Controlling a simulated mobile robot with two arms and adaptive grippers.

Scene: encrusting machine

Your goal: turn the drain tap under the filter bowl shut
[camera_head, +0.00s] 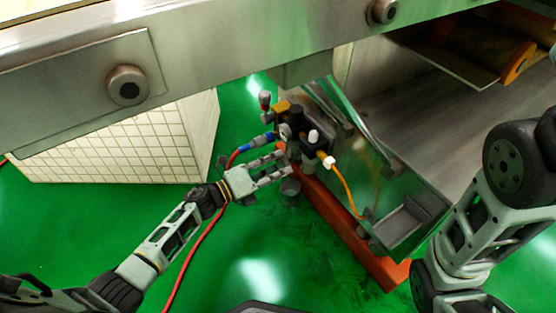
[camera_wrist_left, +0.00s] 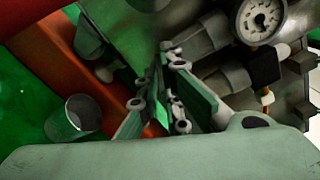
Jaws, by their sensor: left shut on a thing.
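My left gripper (camera_head: 284,164) reaches in from the left to the low front of the air unit (camera_head: 300,130). In the left wrist view the fingers (camera_wrist_left: 172,88) are closed in on something small at their tips, below the grey cylindrical bodies of the unit (camera_wrist_left: 224,80). The drain tap is mostly hidden between the fingers, so I cannot tell its angle. The filter bowl cannot be told clearly from the other grey parts. My right gripper is out of view; only part of the right arm shows at the right.
A pressure gauge (camera_wrist_left: 259,20) is on the unit. A grey cup-like cylinder (camera_head: 290,187) is beside the orange-red beam (camera_head: 335,215). A red hose (camera_head: 200,240) and an orange tube (camera_head: 347,190) run from the unit. A steel beam (camera_head: 220,62) crosses above. Green floor is free at left.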

